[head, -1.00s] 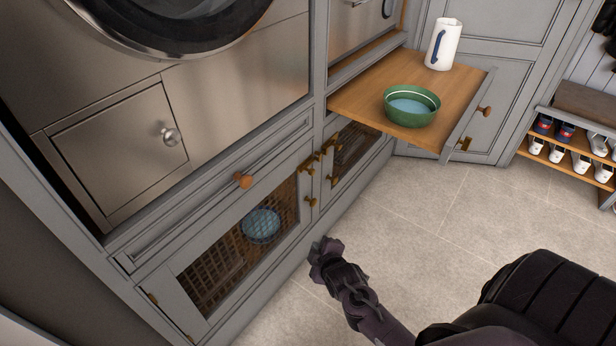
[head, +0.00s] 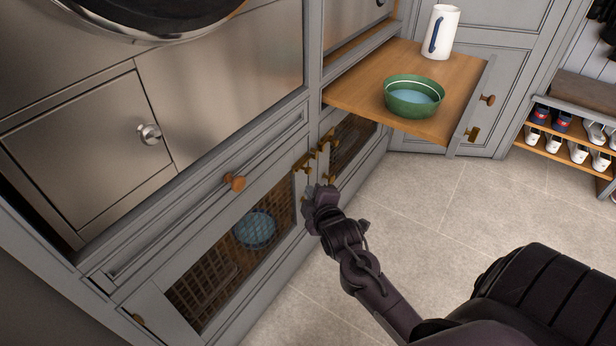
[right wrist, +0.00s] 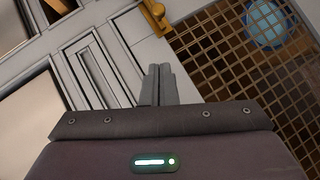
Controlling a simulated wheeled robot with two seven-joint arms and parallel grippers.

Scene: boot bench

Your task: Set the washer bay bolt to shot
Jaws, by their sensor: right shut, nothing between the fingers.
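The washer bay's mesh door (head: 147,313) is shut below the washer. A small brass bolt (head: 303,165) sits at its upper right corner by the post. I cannot tell whether it is shot. My right gripper (head: 311,192) is just below the bolt, in front of the door's right edge, and hides the brass knob there. In the right wrist view, the gripper's fingers (right wrist: 160,84) are together and empty, pointing toward the cabinet front, with a brass fitting (right wrist: 153,13) beyond them, apart from the tips. My left gripper is not in view.
A pulled-out wooden shelf (head: 365,82) juts out at right, holding a green bowl (head: 413,98) and a white jug (head: 441,32). A blue bowl (head: 254,229) is behind the mesh. A shoe rack (head: 570,131) stands far right. The tiled floor (head: 440,215) is clear.

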